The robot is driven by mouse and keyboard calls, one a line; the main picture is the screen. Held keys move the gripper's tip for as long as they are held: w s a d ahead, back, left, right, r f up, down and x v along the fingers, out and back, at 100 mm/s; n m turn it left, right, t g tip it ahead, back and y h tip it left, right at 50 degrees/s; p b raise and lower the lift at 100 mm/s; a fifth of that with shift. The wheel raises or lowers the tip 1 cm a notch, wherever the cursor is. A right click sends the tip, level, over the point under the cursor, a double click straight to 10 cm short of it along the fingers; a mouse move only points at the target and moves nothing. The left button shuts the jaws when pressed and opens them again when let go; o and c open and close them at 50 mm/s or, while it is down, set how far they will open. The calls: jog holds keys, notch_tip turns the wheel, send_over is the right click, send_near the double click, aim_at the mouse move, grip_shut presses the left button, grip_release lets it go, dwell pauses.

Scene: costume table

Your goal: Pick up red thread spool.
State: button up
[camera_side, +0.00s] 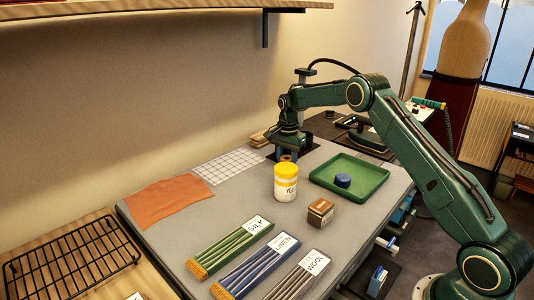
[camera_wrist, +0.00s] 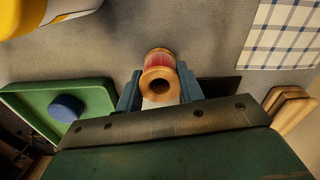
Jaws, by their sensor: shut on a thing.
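The red thread spool (camera_wrist: 160,62) has wooden end flanges and a band of red thread. It sits between the two fingers of my gripper (camera_wrist: 159,73) in the wrist view, its hollow end facing the camera. My gripper is shut on it, one finger on each side. In the side view my gripper (camera_side: 288,153) points down near the back of the grey table, behind the yellow-topped jar. Only a small brownish part of the spool (camera_side: 286,158) shows there, below the fingers. I cannot tell whether the spool touches the table.
A yellow-and-white jar (camera_side: 286,183) stands close in front. A green tray (camera_side: 375,190) with a blue round item (camera_side: 343,180) lies right.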

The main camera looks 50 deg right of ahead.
notch_tip(320, 180, up, 20)
jog(key=shift+f, duration=0.25)
dwell(0.4)
dwell(0.6)
